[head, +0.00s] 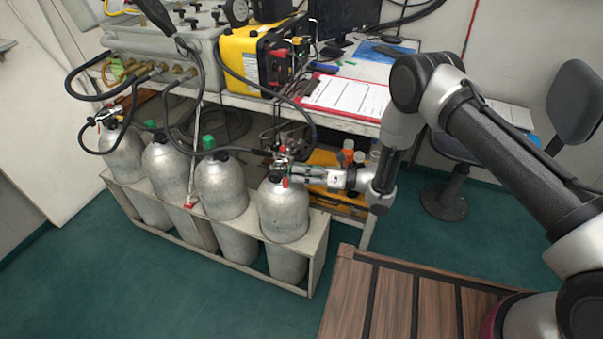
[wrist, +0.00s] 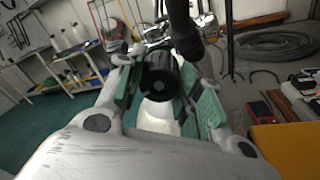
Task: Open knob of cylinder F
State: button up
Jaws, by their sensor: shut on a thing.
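My gripper (head: 296,172) is at the valve on top of the rightmost silver cylinder (head: 284,212) in the head view, reaching in level from the right. In the wrist view its green-padded fingers (wrist: 162,84) are shut around a black round knob (wrist: 160,83), one finger on each side. In the head view the knob is hidden by the fingers. A black hose runs from the valve of this cylinder. I cannot read any letter on the cylinders, nor tell how far the knob is turned.
Several more silver cylinders (head: 221,188) stand to the left in the same pale rack (head: 318,255), two with green caps. The bench (head: 340,119) carries a yellow case (head: 254,58) and a clipboard (head: 345,97). Black hoses hang above the cylinders. A wooden slatted surface (head: 352,292) lies in front.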

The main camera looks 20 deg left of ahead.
jog(key=shift+f+n, duration=0.15)
jog(key=shift+n, duration=0.75)
jog(key=o, duration=1)
jog(key=shift+o, duration=0.2)
jog(key=shift+d, duration=0.15)
jog(key=w+d, duration=0.1)
jog(key=d, duration=1)
jog(key=shift+w+d+r, duration=0.15)
jog(key=shift+d+r, duration=0.05)
jog(key=shift+d, duration=0.15)
